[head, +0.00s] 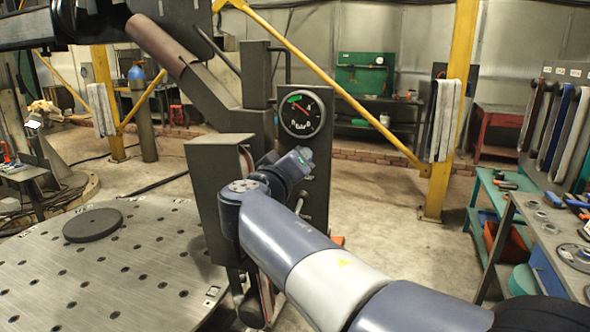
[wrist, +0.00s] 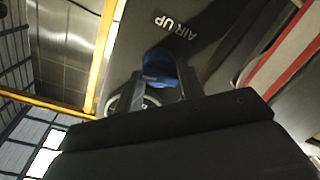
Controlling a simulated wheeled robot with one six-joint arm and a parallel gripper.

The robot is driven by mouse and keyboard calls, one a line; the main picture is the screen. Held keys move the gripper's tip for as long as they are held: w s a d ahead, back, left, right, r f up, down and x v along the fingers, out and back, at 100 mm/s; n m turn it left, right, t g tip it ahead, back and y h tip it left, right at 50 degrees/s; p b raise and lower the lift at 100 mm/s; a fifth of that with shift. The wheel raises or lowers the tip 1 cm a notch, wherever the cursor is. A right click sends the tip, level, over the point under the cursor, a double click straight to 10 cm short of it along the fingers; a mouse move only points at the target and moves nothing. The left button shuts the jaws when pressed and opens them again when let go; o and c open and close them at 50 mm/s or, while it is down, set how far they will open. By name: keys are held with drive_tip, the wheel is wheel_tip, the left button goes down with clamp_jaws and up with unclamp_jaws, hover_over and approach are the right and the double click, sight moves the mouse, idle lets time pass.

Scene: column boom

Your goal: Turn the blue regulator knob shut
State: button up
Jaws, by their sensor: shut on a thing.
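The blue regulator knob (wrist: 160,64) shows in the wrist view on a dark grey panel, beside an "AIR UP" label. My gripper (wrist: 163,86) is shut on the knob, with a finger at either side of it. The knob's lower part is hidden by my gripper. In the head view my arm's wrist covers the knob and the fingertips. A round pressure gauge (head: 302,113) sits on the panel just above my wrist; its red needle points to the upper left, near a green band.
The dark grey panel post (head: 318,195) stands close beside my wrist, with a grey box (head: 208,185) to its left. A perforated steel table (head: 130,270) with a dark disc (head: 93,225) is at left. A tool bench (head: 545,235) stands at right, beyond open floor.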

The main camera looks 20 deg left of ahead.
drive_tip(key=shift+a+r+n+h+p, duration=0.2)
drive_tip(key=shift+n+p, duration=1)
drive_tip(key=shift+n, duration=2.6)
drive_tip(key=shift+d+f+n+h+p, duration=0.2)
drive_tip(key=shift+n+p, duration=0.95)
drive_tip(key=shift+n, duration=2.65)
drive_tip(key=shift+a, duration=0.1)
drive_tip(key=o, duration=1)
drive_tip(key=s, duration=0.3)
drive_tip(key=s+b, duration=0.1)
drive_tip(key=s, duration=0.3)
drive_tip(key=s+a+b, duration=0.1)
drive_tip(key=s, duration=0.2)
drive_tip(key=shift+s+r, duration=0.25)
drive_tip(key=shift+s, duration=0.15)
